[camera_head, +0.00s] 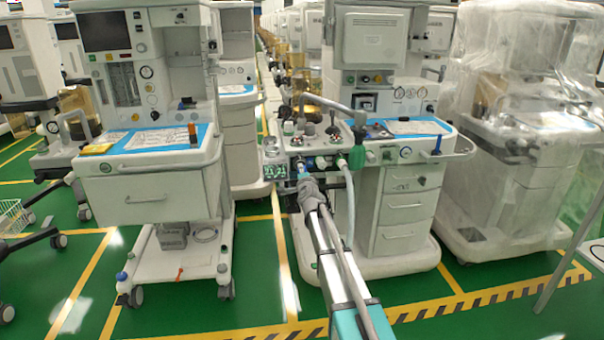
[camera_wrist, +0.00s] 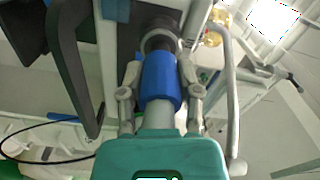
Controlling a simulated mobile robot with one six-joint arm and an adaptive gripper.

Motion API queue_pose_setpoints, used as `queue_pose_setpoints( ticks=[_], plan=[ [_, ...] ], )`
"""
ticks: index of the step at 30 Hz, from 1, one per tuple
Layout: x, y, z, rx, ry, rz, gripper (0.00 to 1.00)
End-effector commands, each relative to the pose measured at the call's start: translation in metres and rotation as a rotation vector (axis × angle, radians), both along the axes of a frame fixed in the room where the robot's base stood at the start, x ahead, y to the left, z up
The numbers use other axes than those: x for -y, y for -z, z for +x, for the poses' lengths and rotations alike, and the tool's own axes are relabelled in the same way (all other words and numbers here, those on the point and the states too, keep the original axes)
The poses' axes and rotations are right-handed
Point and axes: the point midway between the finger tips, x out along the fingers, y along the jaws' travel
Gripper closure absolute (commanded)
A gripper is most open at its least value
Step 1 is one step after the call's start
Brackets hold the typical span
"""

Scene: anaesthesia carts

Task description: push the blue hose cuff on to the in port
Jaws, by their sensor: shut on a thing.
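The blue hose cuff (camera_wrist: 160,80) is between the two fingers of my gripper (camera_wrist: 160,88) in the wrist view, and the gripper is shut on it. The pale hose (camera_wrist: 159,115) runs back from the cuff toward my palm. Directly ahead of the cuff is a dark, ringed port (camera_wrist: 158,38), in line with it; whether they touch or how far they overlap I cannot tell. In the head view my gripper (camera_head: 305,184) is at the front left of the middle cart (camera_head: 400,200), below its control panel. The cuff shows there only as a small blue patch (camera_head: 303,175).
In the wrist view a dark curved bar (camera_wrist: 75,70) is close on the left and a grey tube (camera_wrist: 232,100) on the right. Another cart (camera_head: 150,180) stands left; a plastic-wrapped one (camera_head: 520,150) stands right.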

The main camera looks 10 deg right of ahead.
Motion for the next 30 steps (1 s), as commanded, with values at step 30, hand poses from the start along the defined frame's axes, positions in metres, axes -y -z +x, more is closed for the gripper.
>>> queue_pose_setpoints(
  ticks=[30],
  plan=[
    [0.0, 0.0, 0.015, 0.0, 0.0, 0.0, 0.96]
  ],
)
